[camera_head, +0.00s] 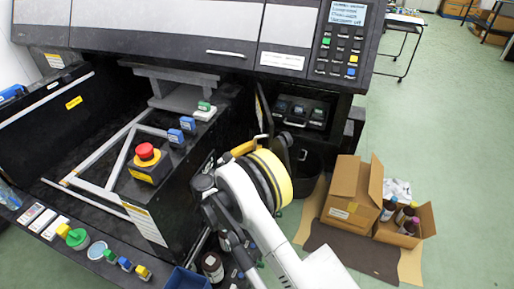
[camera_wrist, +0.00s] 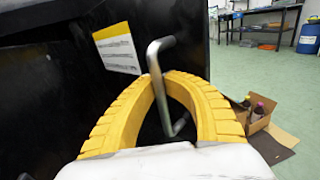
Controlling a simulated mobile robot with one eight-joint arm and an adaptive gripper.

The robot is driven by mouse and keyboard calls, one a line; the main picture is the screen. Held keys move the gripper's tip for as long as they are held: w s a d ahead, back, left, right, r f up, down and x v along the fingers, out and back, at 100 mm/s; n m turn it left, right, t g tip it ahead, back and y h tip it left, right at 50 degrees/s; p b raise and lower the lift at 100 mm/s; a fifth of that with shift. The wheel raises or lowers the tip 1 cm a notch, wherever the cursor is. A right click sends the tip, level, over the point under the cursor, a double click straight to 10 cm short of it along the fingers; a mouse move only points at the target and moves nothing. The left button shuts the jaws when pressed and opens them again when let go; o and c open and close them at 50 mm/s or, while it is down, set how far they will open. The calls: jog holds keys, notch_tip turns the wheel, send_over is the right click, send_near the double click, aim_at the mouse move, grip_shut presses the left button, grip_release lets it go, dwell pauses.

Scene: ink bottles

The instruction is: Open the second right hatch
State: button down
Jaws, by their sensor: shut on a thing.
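The black hatch (camera_wrist: 75,85) fills the left of the wrist view, with a yellow-and-white label (camera_wrist: 117,48) and a bent metal handle (camera_wrist: 154,62). My gripper's yellow ribbed fingers (camera_wrist: 168,77) close in an arch around this handle. In the head view my gripper (camera_head: 247,146) is at the machine's front, partly hidden by my own wrist. There the hatch panel (camera_head: 262,108) shows nearly edge-on, standing out beside an open compartment (camera_head: 303,108). Dark bottles or cartridges inside it are too small to make out well.
A dark bin (camera_head: 305,180) stands below the compartment. Cardboard boxes (camera_head: 352,192) and a smaller box of bottles (camera_head: 408,222) stand on the floor to the right. A machine corner with a red stop button (camera_head: 146,152) is to the left. Green floor (camera_head: 440,130) is clear farther right.

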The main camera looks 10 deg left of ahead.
jog(key=c, duration=1.5)
grip_release()
jog(key=shift+o, duration=0.2)
jog(key=v, duration=0.7)
jog(key=shift+s+a, duration=0.2)
jog(key=shift+s+f, duration=0.1)
